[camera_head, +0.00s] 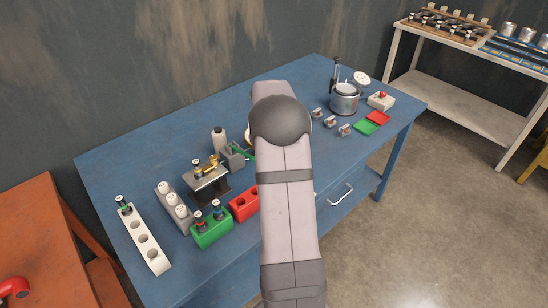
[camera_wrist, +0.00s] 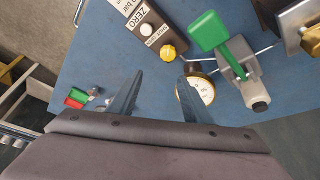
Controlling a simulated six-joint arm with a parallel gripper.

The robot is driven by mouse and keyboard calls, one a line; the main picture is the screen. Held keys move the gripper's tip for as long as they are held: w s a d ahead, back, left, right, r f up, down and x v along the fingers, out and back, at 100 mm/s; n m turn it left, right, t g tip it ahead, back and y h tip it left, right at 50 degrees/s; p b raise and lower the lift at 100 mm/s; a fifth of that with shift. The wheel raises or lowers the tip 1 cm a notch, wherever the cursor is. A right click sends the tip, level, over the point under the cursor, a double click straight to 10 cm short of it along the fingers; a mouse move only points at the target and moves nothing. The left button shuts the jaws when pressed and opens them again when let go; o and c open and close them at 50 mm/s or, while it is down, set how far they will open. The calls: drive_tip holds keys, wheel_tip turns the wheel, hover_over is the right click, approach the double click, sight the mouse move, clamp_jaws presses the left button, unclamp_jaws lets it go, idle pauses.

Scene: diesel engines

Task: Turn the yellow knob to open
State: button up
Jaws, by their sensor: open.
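The yellow knob (camera_wrist: 168,52) shows in the wrist view, on a thin metal line beside a dark box with a white label reading ZERO (camera_wrist: 142,17). My gripper (camera_wrist: 159,80) is open and empty. Its two fingers point toward the knob, with the tips a little below it in the picture and apart from it. A round dial gauge (camera_wrist: 206,91) sits right of the knob, partly covered by the right finger. In the head view my arm hides the knob and the gripper.
A green-handled device (camera_wrist: 210,32) stands right of the knob. On the blue table (camera_head: 125,172) are a green block (camera_head: 212,238), a red block (camera_head: 243,207), a white rack (camera_head: 148,246) and a metal pot (camera_head: 344,99). A shelf (camera_head: 450,95) stands at the back right.

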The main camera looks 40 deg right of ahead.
drive_tip(key=shift+m+y, duration=0.3)
drive_tip(key=shift+a+f+p+x, duration=0.1)
drive_tip(key=shift+a+p+x, duration=0.3)
drive_tip(key=shift+x, duration=1.05)
drive_tip(key=shift+a+f+p+x, duration=0.2)
drive_tip(key=shift+p+x, duration=0.3)
drive_tip(key=shift+x, duration=0.9)
drive_tip(key=shift+a+f+p+x, duration=0.1)
drive_tip(key=shift+a+p+x, duration=0.3)
drive_tip(key=shift+x, duration=1.05)
drive_tip(key=shift+s, duration=0.15)
drive_tip(key=c, duration=1.1)
